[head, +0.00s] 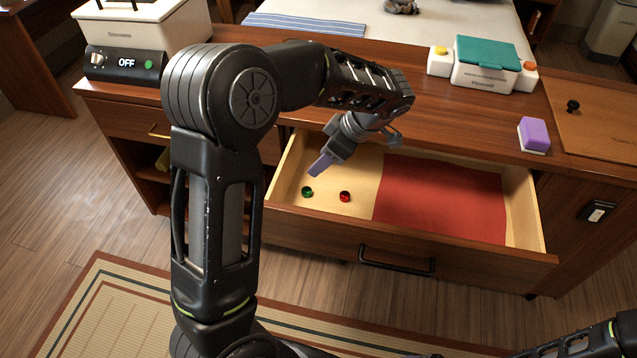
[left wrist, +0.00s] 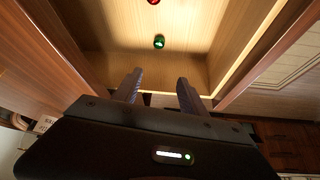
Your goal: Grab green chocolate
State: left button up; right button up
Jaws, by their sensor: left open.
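The green chocolate (head: 307,191) is a small round green piece lying on the bare wooden floor of the open drawer (head: 412,262), towards its left end. It also shows in the left wrist view (left wrist: 159,42), beyond the fingertips and about midway between them. A similar red chocolate (head: 345,197) lies just to its right, and at the top edge of the left wrist view (left wrist: 153,2). My left gripper (head: 320,166) is open and empty, above the drawer's left part, apart from the green chocolate. My right gripper is not in view; only part of my right arm shows at bottom right.
A red mat (head: 440,198) covers the drawer's right part. The drawer's walls surround the chocolates. On the counter are a purple-and-white sponge (head: 534,135), a teal-lidded box (head: 486,65) and an appliance reading OFF (head: 125,62).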

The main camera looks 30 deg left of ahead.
pick_arm(q)
jog(key=b, duration=0.5)
send_near(308, 190)
jog(key=shift+a+f+b, duration=0.1)
jog(key=shift+f+b, duration=0.35)
jog(key=shift+b, duration=0.25)
jog(key=shift+r, duration=0.1)
jog(key=shift+s, duration=0.1)
jog(key=shift+x, duration=1.35)
jog(key=x, duration=0.5)
jog(key=shift+a, duration=0.1)
